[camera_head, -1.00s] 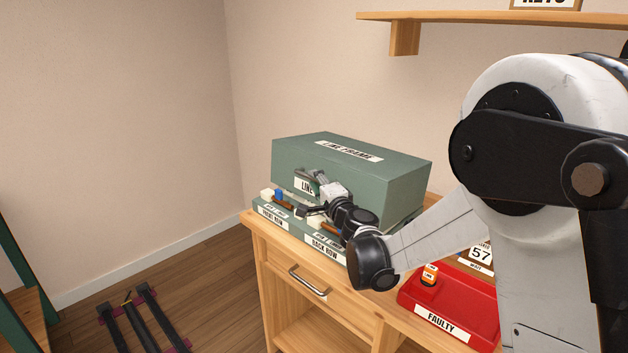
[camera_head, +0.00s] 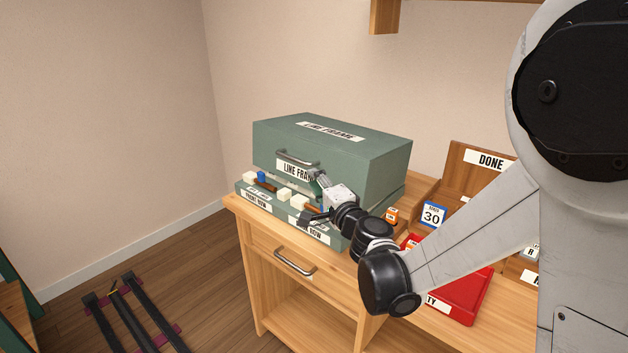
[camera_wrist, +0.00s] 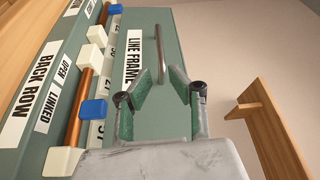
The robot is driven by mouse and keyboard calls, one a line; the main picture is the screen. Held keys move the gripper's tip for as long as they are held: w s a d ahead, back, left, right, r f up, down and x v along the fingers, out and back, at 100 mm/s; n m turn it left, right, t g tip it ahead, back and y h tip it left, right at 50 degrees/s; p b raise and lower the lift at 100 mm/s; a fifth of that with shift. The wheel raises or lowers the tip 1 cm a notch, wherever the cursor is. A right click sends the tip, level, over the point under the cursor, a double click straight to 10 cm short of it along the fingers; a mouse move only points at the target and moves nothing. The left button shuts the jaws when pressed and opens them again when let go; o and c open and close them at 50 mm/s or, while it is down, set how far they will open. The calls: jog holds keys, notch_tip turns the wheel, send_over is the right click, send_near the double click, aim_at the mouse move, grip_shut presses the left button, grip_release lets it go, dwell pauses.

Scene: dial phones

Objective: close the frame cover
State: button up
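The green frame cover (camera_head: 375,160), marked LINE FRAME, sits over the back of the green line frame base (camera_head: 245,190) on the wooden cabinet. Its front carries a metal handle (camera_head: 297,160), which also shows in the wrist view (camera_wrist: 160,50). The base's front strip with the cord row is uncovered. My gripper (camera_head: 318,197) is in front of the cover near the handle's right end. In the wrist view my gripper (camera_wrist: 160,74) has its fingertips apart, with the handle's near end appearing between or just beyond them. I cannot tell whether they touch it.
White and blue plugs (camera_wrist: 94,108) and copper-coloured cords lie along the base's front strip. A red FAULTY tray (camera_head: 462,298), a wooden DONE rack (camera_head: 458,160) and a number 30 card (camera_head: 433,214) stand right of the frame. A shelf bracket (camera_head: 384,15) is above.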

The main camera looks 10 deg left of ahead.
jog(key=shift+r, duration=0.1)
jog(key=shift+c, duration=1.4)
jog(key=w+a+r+n+g+p, duration=0.1)
jog(key=r+n+p, duration=0.1)
jog(key=r+n, duration=0.1)
jog(key=w+a+r+n+g+y+p, duration=0.1)
jog(key=a+r+n+g+p, duration=0.1)
jog(key=n, duration=0.3)
jog(key=w+a+r+n+g+p, duration=0.1)
jog(key=a+r+n+g+p, duration=0.1)
jog(key=r+n+p, duration=0.2)
jog(key=shift+w+a+r+n+y, duration=0.1)
jog(key=shift+w+r+n+y, duration=0.2)
jog(key=shift+w+n, duration=0.1)
grip_shut()
notch_tip(320, 180, up, 3)
jog(key=n+g+h+p, duration=0.1)
jog(key=n+g+p, duration=0.2)
jog(key=n+p, duration=0.15)
jog(key=n+g+h+p, duration=0.2)
jog(key=n+h, duration=0.1)
jog(key=n, duration=0.2)
send_over(296, 159)
jog(key=f, duration=0.4)
jog(key=shift+s+f, duration=0.2)
jog(key=shift+f, duration=0.15)
jog(key=f, duration=0.3)
jog(key=shift+w+f, duration=0.1)
jog(key=shift+w, duration=0.1)
jog(key=shift+f, duration=0.6)
